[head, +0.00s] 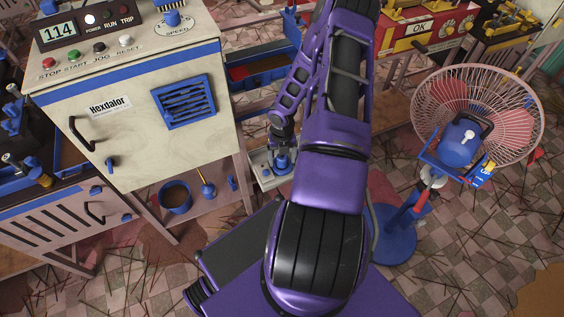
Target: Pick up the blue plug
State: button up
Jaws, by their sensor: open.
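A blue plug (281,164) stands on a pale socket block (258,168) beside the lower shelf of the white machine. My gripper (281,149) points down directly above the plug, with its fingertips at or close to the plug's top. The gripper is open. It is small in the picture, and I cannot tell whether the fingers touch the plug. My purple arm covers the area just right of the block.
The white control cabinet (130,125) stands to the left. A blue drawer (262,70) is behind my gripper. A pedestal fan (462,140) stands right; incense sticks litter the tiled floor.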

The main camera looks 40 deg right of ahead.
jog(key=shift+c, duration=0.2)
grip_shut()
